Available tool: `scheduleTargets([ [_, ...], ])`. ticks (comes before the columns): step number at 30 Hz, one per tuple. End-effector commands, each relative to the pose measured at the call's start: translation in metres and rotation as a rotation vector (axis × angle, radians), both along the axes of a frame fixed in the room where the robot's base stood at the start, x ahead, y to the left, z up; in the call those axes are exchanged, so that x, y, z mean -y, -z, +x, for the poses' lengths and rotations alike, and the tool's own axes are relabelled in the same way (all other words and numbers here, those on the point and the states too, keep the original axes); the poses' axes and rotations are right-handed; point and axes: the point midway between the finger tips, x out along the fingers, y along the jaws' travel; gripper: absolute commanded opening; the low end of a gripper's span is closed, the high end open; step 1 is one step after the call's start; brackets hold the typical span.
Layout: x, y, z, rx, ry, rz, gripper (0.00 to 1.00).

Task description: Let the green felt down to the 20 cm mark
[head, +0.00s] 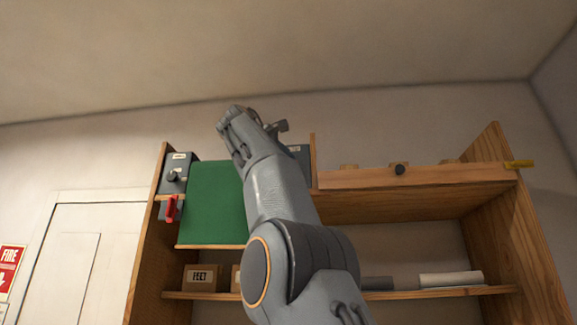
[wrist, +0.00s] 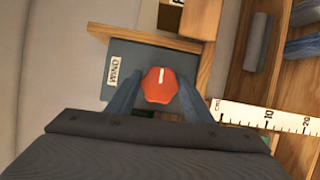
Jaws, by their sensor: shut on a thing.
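My gripper (wrist: 158,84) is shut on the red knob (wrist: 160,86), with one finger on each side. The knob has a white line and sits on a grey box labelled WIND (wrist: 118,75). In the head view my arm hides the knob and most of this box (head: 300,152). The green felt (head: 214,200) hangs on the left of the cabinet, with a pale wooden edge at its bottom; my arm covers its right side. A white centimetre scale (wrist: 255,116) with marks 10 and 20 shows in the wrist view. Where the felt's edge stands on it cannot be read.
Left of the felt is a grey panel (head: 177,172) with a dark knob and a red lever (head: 171,209). A box labelled FELT (head: 201,278) and rolls (head: 450,279) lie on the lower shelf. A wooden board (head: 350,179) with a dark knob spans the right.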

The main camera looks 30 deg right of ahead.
Motion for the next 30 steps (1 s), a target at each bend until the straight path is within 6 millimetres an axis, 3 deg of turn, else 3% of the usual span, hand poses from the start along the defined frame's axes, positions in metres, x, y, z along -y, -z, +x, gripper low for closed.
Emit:
scheduleTargets([
  [1,0.000,0.001,0.000,-0.002,0.001,0.001,0.48],
  [4,0.000,0.001,0.000,-0.002,0.001,0.001,0.65],
  [14,-0.002,0.000,-0.001,-0.001,0.000,0.001,0.65],
  [30,-0.062,0.003,-0.040,-0.001,-0.001,0.001,0.65],
])
